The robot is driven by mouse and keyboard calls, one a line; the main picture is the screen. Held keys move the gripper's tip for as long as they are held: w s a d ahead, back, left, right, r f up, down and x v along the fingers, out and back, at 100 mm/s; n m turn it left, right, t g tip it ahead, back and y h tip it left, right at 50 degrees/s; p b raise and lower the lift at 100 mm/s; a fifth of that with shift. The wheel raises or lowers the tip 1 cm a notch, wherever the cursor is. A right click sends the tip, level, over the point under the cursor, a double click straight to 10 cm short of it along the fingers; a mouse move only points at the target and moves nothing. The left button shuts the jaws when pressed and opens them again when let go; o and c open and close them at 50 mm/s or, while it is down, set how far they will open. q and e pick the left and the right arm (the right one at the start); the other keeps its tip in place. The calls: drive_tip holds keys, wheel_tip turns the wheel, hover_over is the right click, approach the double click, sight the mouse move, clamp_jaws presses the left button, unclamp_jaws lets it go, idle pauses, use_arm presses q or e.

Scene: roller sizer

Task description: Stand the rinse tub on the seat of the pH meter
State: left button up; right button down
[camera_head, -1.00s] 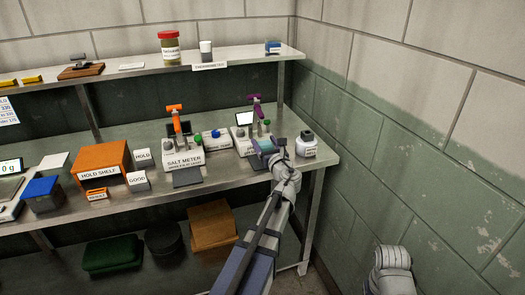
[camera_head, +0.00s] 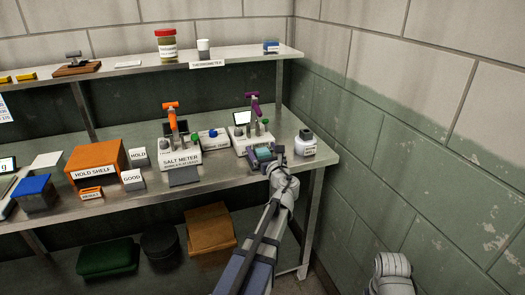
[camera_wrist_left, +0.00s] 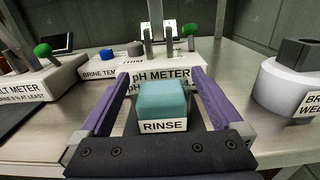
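The teal rinse tub (camera_wrist_left: 162,100), labelled RINSE, is upright between the purple fingers of my left gripper (camera_wrist_left: 162,85). Dark gaps show between the tub and both fingers, so the gripper looks open around it. In the head view the tub (camera_head: 264,155) is at the front of the pH meter (camera_head: 242,142), over its dark front seat. The meter's label (camera_wrist_left: 160,76) shows just behind the tub. The seat is mostly hidden by the tub and gripper; its contact with the tub's underside cannot be seen. My right gripper is not in view.
The salt meter (camera_head: 180,157) and a brine temperature box (camera_head: 215,141) stand to the left. An upper shelf (camera_head: 130,72) runs behind, and a block wall (camera_head: 400,140) closes the right side.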

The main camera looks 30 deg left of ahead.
use_arm(q)
drive_tip(key=shift+r, duration=0.25)
drive_tip(key=v, duration=1.2)
drive_tip(key=shift+f, duration=0.1)
drive_tip(key=s+d+f+n+g+h, duration=0.35)
drive_tip(key=d+f+n, duration=0.25)
drive_tip(key=f+n, duration=0.2)
drive_tip(key=s+d+f+n+g+h, duration=0.3)
drive_tip(key=s+d+f+n, duration=0.2)
drive_tip(key=d+f+n, duration=0.25)
drive_tip(key=s+d+f+n+g+h, duration=0.2)
drive_tip(key=s+d+f+n+h, duration=0.1)
drive_tip(key=s+d, duration=0.2)
drive_tip(key=s+d+f+n+g+h, duration=0.3)
drive_tip(key=s+d, duration=0.3)
drive_tip(key=d, duration=0.3)
drive_tip(key=shift+d+f+n, duration=0.2)
drive_tip(key=shift+d+n, duration=0.05)
drive_tip(key=shift+n, duration=0.1)
